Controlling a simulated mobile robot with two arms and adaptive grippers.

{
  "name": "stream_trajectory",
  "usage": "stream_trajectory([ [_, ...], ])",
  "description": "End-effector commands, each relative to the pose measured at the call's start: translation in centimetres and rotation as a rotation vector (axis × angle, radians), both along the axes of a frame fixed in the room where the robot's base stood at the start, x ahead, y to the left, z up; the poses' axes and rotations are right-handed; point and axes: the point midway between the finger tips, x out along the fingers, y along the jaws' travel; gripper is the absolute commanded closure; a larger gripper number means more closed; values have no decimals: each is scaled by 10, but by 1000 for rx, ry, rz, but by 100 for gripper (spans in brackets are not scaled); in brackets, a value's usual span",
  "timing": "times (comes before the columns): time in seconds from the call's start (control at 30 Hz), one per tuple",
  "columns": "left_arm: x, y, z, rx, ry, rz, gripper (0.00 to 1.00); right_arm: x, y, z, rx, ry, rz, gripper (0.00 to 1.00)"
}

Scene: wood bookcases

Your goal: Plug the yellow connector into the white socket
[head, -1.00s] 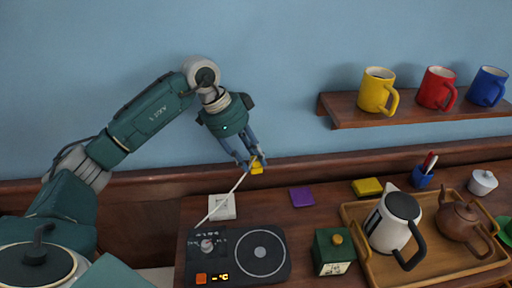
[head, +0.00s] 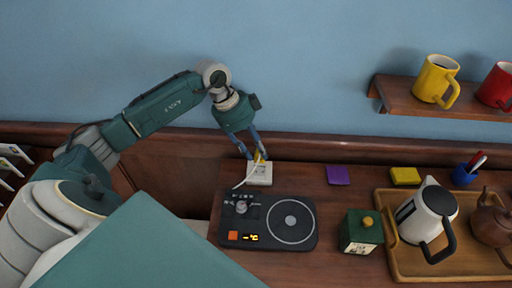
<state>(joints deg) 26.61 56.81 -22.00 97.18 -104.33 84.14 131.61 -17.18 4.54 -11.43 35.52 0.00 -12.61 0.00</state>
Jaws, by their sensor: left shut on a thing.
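The yellow connector (head: 258,156) is held between the fingertips of my left gripper (head: 253,154), which is shut on it. The connector is at the back edge of the white socket (head: 259,176), a small white block on the wooden counter. I cannot tell whether it touches the socket or is just above it. A white cable (head: 246,180) runs from the connector down across the socket's left side toward the black hot plate. My right gripper is not in view.
The black hot plate (head: 267,243) stands just in front of the socket. A green box (head: 362,231), a tray (head: 444,265) with a kettle (head: 427,214), and purple (head: 338,175) and yellow (head: 405,175) pads are to the right. A mug shelf (head: 396,97) hangs above right.

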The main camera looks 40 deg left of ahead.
Motion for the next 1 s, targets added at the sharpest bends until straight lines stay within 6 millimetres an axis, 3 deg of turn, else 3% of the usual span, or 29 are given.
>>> stream_trajectory([
  [0.6, 0, 0, -51, -1, 0, 0, 94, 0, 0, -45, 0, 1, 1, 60],
  [1.0, 0, 0, -56, 0, 0, 0, 94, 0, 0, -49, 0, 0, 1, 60],
])
